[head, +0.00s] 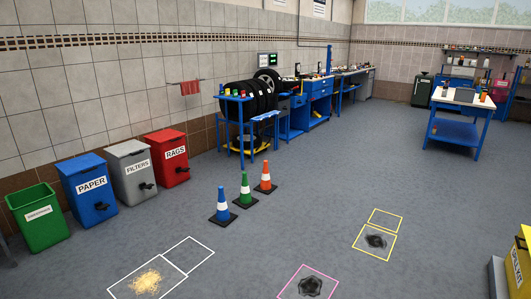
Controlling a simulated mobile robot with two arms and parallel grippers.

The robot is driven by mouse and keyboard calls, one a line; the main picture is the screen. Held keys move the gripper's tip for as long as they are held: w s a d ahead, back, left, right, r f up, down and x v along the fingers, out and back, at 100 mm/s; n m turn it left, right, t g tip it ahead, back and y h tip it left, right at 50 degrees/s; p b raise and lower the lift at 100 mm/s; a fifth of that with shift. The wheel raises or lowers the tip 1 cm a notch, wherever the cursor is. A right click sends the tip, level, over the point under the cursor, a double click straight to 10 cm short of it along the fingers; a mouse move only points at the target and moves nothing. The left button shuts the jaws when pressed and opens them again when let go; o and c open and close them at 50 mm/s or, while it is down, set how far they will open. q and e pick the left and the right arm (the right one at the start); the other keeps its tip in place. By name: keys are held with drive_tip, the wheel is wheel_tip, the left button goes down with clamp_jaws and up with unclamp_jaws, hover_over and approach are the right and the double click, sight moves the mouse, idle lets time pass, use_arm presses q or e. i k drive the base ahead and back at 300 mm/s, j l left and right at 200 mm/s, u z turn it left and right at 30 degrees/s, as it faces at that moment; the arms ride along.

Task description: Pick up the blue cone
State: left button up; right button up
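The blue cone (223,207) stands upright on the grey floor near the middle of the head view. It has a white band around it. It is the nearest and leftmost of three cones in a slanting row. The green cone (245,191) stands just behind it to the right, and the orange cone (265,178) is farther back. Neither of my grippers shows in this view.
Green, blue (87,190), grey (131,171) and red bins line the left wall. White, pink (307,284) and yellow floor outlines lie in front, with a sandy pile (146,282) and dark patches. A yellow box (518,262) stands at right. Floor around the cones is open.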

sight(223, 217)
drive_tip(key=i+l, duration=0.15)
drive_tip(key=i, duration=0.85)
drive_tip(key=i+l+z, duration=0.1)
drive_tip(key=i, duration=0.85)
